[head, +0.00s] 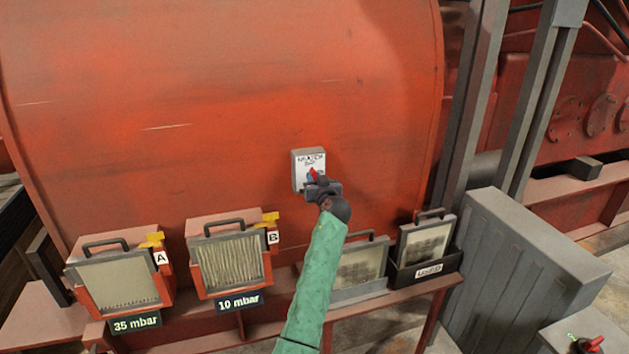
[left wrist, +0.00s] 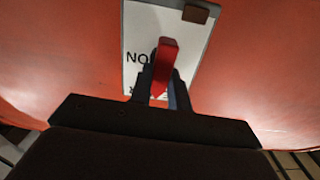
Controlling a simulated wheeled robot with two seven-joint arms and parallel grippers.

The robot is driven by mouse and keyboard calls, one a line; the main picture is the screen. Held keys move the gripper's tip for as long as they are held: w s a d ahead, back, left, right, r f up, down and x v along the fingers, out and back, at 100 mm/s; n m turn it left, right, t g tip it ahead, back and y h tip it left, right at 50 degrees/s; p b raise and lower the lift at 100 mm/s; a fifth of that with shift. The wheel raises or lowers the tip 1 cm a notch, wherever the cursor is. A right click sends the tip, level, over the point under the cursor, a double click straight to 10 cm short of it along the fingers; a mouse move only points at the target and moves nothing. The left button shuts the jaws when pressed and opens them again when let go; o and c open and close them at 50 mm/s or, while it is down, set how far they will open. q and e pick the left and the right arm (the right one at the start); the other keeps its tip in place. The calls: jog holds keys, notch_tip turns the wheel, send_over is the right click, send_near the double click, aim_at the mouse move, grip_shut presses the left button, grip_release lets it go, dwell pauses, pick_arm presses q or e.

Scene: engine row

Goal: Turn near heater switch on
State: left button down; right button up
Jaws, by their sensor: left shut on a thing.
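The heater switch is a small grey box (head: 308,160) with a white labelled face on the red engine casing, in the middle of the head view. Its red lever (left wrist: 165,62) sticks out from the white plate (left wrist: 150,25) in the left wrist view. My left gripper (head: 314,178) is at the switch, with its two fingers shut around the red lever; it also shows in the left wrist view (left wrist: 162,85). The gripper and lever cover part of the label, so the lever's setting cannot be read clearly. My right gripper is not in view.
Below stand filter A (head: 118,280), marked 35 mbar, and filter B (head: 230,262), marked 10 mbar. More filter panels stand right of my arm, one in a black holder (head: 425,270). A grey cabinet (head: 520,270) and grey posts (head: 470,110) stand at the right.

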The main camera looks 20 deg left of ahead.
pick_arm(q)
jog(key=shift+m, duration=0.3)
jog(key=shift+f+m+b, duration=0.1)
jog(key=shift+m+b, duration=0.2)
jog(key=shift+b, duration=0.05)
jog(key=m+b, duration=0.1)
jog(key=m, duration=0.1)
jog(key=shift+w+d+m, duration=0.1)
jog(key=shift+m, duration=0.2)
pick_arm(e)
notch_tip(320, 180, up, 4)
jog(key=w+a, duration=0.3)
pick_arm(q)
jog(key=m, duration=0.4)
jog(key=m+p, duration=0.1)
jog(key=m, duration=0.4)
jog(key=f+m+p, duration=0.1)
jog(key=m, duration=0.3)
jog(key=shift+w+d+m, duration=0.2)
jog(key=shift+d+m, duration=0.15)
jog(key=shift+m, duration=0.05)
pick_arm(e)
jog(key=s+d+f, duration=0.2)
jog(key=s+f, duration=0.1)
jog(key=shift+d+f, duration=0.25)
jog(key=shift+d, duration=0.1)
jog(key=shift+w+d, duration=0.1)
